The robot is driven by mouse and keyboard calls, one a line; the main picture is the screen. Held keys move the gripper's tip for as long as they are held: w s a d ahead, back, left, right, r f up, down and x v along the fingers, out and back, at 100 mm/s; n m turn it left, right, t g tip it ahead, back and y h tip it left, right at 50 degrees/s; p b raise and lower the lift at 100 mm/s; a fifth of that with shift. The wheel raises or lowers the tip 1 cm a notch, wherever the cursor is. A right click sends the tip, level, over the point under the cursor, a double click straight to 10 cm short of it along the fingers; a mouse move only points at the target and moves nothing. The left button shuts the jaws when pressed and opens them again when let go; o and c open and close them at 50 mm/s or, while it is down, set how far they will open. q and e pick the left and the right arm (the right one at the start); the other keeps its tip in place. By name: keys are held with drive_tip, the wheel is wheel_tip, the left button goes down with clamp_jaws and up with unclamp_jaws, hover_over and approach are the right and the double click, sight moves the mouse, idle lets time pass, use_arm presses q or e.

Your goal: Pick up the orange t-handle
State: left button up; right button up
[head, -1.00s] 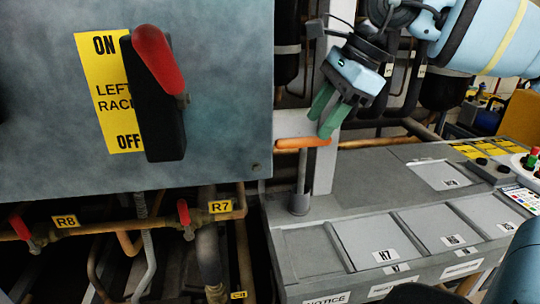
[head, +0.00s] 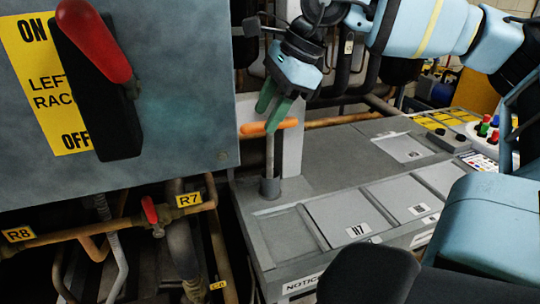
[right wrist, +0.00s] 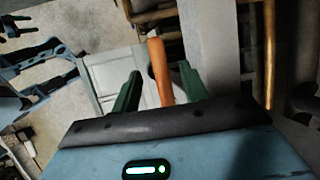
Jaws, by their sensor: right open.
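The orange t-handle (head: 254,128) is a horizontal orange bar on an upright grey stem (head: 270,157), which stands in a round grey holder on the cabinet top. My right gripper (head: 272,112) points down at the bar with its green fingers close to it. In the right wrist view the orange t-handle (right wrist: 161,72) lies between the two open green fingers (right wrist: 158,90), with a gap on each side. In the head view one finger overlaps the bar, and contact cannot be told. My left gripper is not in view.
The grey cabinet (head: 340,150) has flat panels with labels such as H7. A panel box with a red switch lever (head: 92,40) stands at the left. Pipes with a red valve handle (head: 149,209) run below it. Coloured buttons (head: 490,128) are at the right.

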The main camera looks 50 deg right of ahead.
sight(263, 122)
drive_tip(key=x, duration=0.4)
drive_tip(key=shift+f, duration=0.1)
clamp_jaws()
